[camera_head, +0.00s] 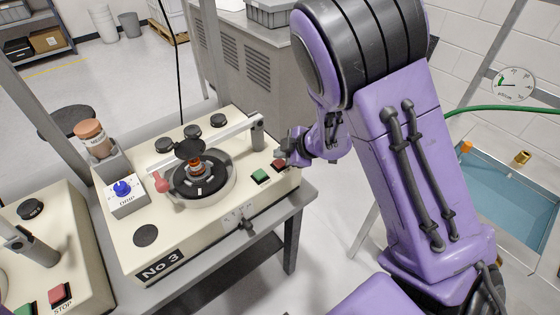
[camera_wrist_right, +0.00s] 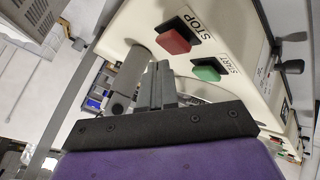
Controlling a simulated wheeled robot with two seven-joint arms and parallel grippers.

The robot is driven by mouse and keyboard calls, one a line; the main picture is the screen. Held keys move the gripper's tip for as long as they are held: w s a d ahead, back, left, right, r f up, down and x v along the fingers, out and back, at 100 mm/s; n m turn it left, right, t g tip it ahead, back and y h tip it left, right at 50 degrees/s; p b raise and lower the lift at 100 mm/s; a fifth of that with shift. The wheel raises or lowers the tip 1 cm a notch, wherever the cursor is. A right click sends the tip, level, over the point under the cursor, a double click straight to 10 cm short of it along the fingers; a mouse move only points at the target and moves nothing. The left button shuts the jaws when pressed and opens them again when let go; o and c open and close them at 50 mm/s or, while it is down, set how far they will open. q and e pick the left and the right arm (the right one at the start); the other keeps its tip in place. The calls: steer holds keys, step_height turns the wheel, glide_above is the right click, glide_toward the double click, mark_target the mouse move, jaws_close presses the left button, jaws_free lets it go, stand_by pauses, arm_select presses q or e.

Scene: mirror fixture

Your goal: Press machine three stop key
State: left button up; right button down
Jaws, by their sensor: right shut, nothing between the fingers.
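Machine No 3 (camera_head: 190,245) is a cream box with its label on the front left. Its red stop key (camera_head: 279,165) and green start key (camera_head: 260,176) sit at its right end. My right gripper (camera_head: 285,160) is shut and empty, right beside the red key and partly covering it. The right wrist view shows the red key (camera_wrist_right: 173,42) marked STOP and the green key (camera_wrist_right: 207,73) marked START. There the shut fingers (camera_wrist_right: 160,68) end just below the red key in the picture; whether they touch it I cannot tell. My left gripper is not in view.
A second cream machine (camera_head: 60,235) with its own red key (camera_head: 60,296) stands at the left. On machine No 3, a pale arm (camera_head: 220,135) spans the round dark platen (camera_head: 200,180). A blue-lined basin (camera_head: 510,205) is at the right.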

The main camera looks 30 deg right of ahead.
mark_target(282, 164)
steer(key=shift+f, duration=0.1)
stand_by(0.4)
steer(key=shift+f, duration=0.35)
steer(key=shift+f+b, duration=0.45)
stand_by(0.5)
stand_by(0.4)
steer(key=shift+r+p, duration=0.9)
steer(key=shift+p, duration=0.15)
step_height(282, 164, up, 5)
steer(key=p, duration=0.5)
steer(key=shift+p, duration=0.3)
